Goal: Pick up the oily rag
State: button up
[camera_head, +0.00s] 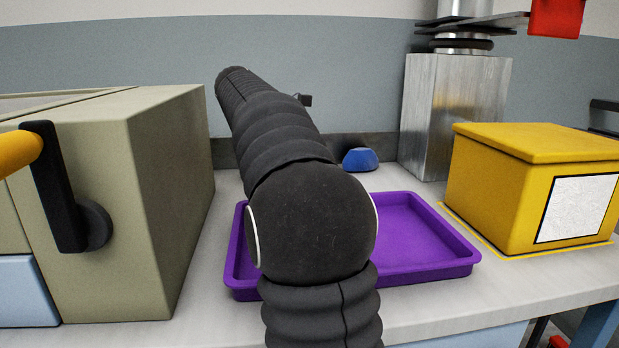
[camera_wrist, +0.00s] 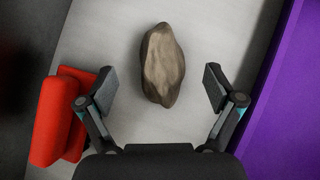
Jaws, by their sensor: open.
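The oily rag is most likely the brown, crumpled, stone-like lump (camera_wrist: 163,65) in the wrist view, lying on the pale worktop. My gripper (camera_wrist: 159,88) is open, with one finger on each side below the lump's middle in the picture. Clear gaps show between the lump and both fingers, and nothing is held. In the head view my dark arm covers the middle of the scene, and neither the lump nor the gripper's fingers can be seen there.
A purple tray (camera_head: 425,235) lies on the worktop (camera_head: 400,325); its edge shows at right in the wrist view (camera_wrist: 293,95). A red object (camera_wrist: 62,118) lies close to the left finger. A yellow box (camera_head: 490,195), a blue object (camera_head: 361,159) and a beige cabinet (camera_head: 165,190) stand around.

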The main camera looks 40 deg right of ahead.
jog(key=shift+x, duration=1.45)
jog(key=shift+s, duration=0.1)
jog(key=shift+c, duration=0.2)
jog(key=c, duration=1.2)
jog(key=shift+r, duration=0.1)
